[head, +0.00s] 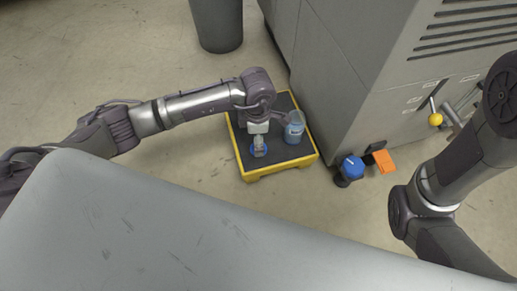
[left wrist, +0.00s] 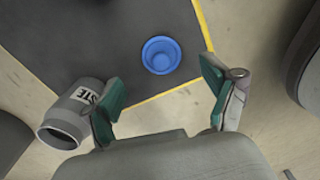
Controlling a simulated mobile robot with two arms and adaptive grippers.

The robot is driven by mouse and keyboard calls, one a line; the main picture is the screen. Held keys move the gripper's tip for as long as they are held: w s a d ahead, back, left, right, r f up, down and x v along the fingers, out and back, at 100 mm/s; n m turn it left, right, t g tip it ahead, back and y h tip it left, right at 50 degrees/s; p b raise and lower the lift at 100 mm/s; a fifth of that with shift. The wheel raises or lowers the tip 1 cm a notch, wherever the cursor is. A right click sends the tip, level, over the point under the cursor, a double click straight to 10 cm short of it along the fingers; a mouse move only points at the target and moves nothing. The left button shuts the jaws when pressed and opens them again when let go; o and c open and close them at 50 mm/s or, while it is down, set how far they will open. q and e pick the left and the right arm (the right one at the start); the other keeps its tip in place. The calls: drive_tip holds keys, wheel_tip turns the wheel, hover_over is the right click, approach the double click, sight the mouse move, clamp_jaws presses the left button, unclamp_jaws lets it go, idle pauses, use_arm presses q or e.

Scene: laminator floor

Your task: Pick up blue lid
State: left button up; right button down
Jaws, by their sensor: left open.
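The blue lid (left wrist: 161,55) is a round, cup-like blue piece on the black top of a yellow-edged platform. In the head view the lid (head: 266,150) is partly hidden by my left gripper (head: 260,143), which is above it and pointing down. In the left wrist view my left gripper (left wrist: 162,88) is open and empty, its two green-padded fingers spread wide. The lid shows beyond the fingertips, roughly centred between them, with no visible contact. My right arm shows at the right of the head view, but its gripper is out of view.
A grey machine (head: 370,70) borders the platform. A blue-topped item (head: 351,167) and an orange piece (head: 384,161) are farther right.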

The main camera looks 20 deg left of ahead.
use_arm(q)
drive_tip(key=f+b, duration=0.3)
drive_tip(key=f, duration=0.1)
drive_tip(key=shift+d+f, duration=0.1)
drive_tip(key=shift+d, duration=0.1)
drive_tip(key=c, duration=1)
drive_tip(key=shift+r, duration=0.25)
drive_tip(key=shift+c, duration=0.2)
